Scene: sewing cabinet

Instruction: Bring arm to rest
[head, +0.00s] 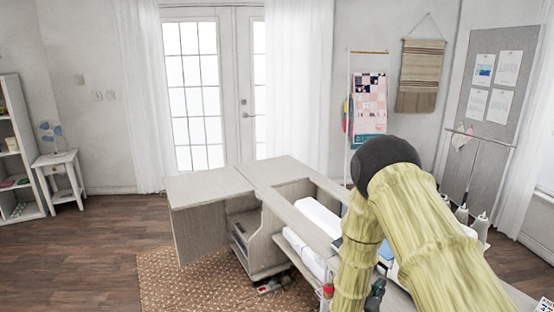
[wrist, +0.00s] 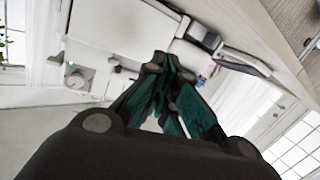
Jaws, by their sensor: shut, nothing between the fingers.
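My gripper (wrist: 160,62) shows in the middle of the wrist view, with dark links and green inner pads. Its fingers come together at the tips with nothing between them. In the head view my arm, in a pale yellow-green cover, bends in front of the right side of the sewing cabinet (head: 290,212). Only a small dark part shows low beside the arm there, and the fingertips are hidden. The wrist view is tilted and shows a white sewing machine (wrist: 110,62) with a dial beyond the fingers.
The cabinet's open leaf (head: 208,187) juts left over a woven brown rug (head: 190,275). White rolls (head: 318,218) lie in the cabinet's open section. Thread cones (head: 480,224) stand to the right of my arm. The wooden floor (head: 90,250) at left is clear.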

